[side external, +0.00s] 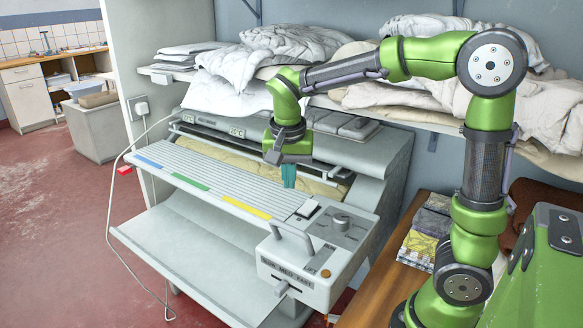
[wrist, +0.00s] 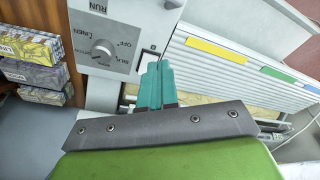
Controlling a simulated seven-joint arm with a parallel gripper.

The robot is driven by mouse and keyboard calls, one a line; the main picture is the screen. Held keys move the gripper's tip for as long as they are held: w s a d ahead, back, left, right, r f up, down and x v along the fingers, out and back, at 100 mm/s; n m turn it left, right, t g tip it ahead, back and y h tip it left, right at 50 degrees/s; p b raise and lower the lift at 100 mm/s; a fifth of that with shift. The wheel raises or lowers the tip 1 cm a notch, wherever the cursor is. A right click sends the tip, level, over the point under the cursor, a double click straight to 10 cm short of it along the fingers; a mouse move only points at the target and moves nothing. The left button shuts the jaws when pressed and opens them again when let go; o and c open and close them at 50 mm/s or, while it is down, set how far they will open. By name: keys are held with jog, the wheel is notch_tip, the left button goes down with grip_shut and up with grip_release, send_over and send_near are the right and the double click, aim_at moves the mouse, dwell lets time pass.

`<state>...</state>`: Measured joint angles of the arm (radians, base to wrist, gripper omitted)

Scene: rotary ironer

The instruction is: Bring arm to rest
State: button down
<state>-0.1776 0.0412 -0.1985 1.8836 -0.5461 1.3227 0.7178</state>
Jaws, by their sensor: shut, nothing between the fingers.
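My gripper (side external: 289,176) hangs from my green and grey arm above the rotary ironer (side external: 190,255), over its slatted top near the roller opening. Its teal fingers are together with nothing between them. In the wrist view, the shut fingers of my gripper (wrist: 157,85) point toward the ironer's control box (wrist: 112,45), beside its knob, and it cannot be told whether they touch anything.
A shelf (side external: 440,122) piled with white and beige linens runs behind and above my gripper, close to my forearm. A wooden bench (side external: 385,292) with folded packs (side external: 424,238) stands to the right. A white cable (side external: 122,190) hangs at left. Open red floor (side external: 60,225) lies left.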

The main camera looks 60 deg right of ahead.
jog(key=s+a+r+n+t+y, duration=0.1)
jog(key=s+a+n+t+y, duration=0.1)
jog(key=s, duration=0.4)
jog(key=s+a+r+n+t+y, duration=0.1)
jog(key=s+a+n+t+y, duration=0.1)
jog(key=s+a+n+t, duration=0.2)
jog(key=shift+s+a+r+n, duration=0.35)
jog(key=shift+s+a+n, duration=0.3)
jog(key=shift+s+n, duration=0.45)
jog(key=shift+s, duration=0.1)
